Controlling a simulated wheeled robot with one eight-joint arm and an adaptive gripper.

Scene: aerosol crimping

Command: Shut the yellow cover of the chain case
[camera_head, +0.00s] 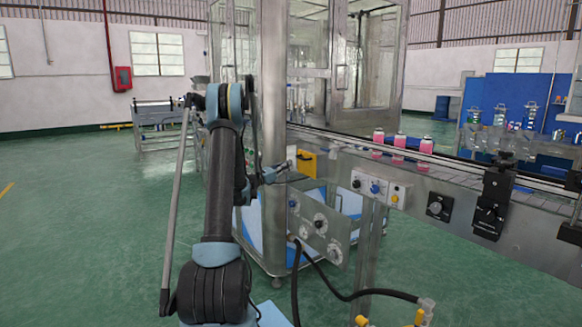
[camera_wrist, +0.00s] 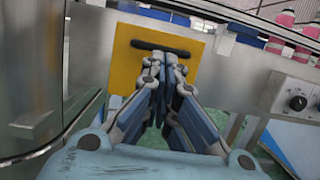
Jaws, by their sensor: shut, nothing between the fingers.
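The yellow cover (camera_head: 306,163) is a small yellow plate on the machine side below the conveyor, right of the steel post. In the wrist view the yellow cover (camera_wrist: 124,68) fills the upper middle, with a dark horizontal handle (camera_wrist: 160,48) near its top. My gripper (camera_wrist: 165,62) is shut and empty, its fingertips over the yellow face just below the handle in the picture. I cannot tell whether they touch it. In the head view my gripper (camera_head: 284,170) points right, just left of the cover. My fingers hide part of the cover's lower middle.
The steel post (camera_head: 273,90) stands close left of the cover. Control knobs (camera_head: 375,188) sit on the panel to the right, and a lower knob panel (camera_head: 320,225) lies below. Pink cans (camera_head: 400,141) stand on the conveyor above. Black hoses (camera_head: 340,294) hang in front. Green floor is clear at left.

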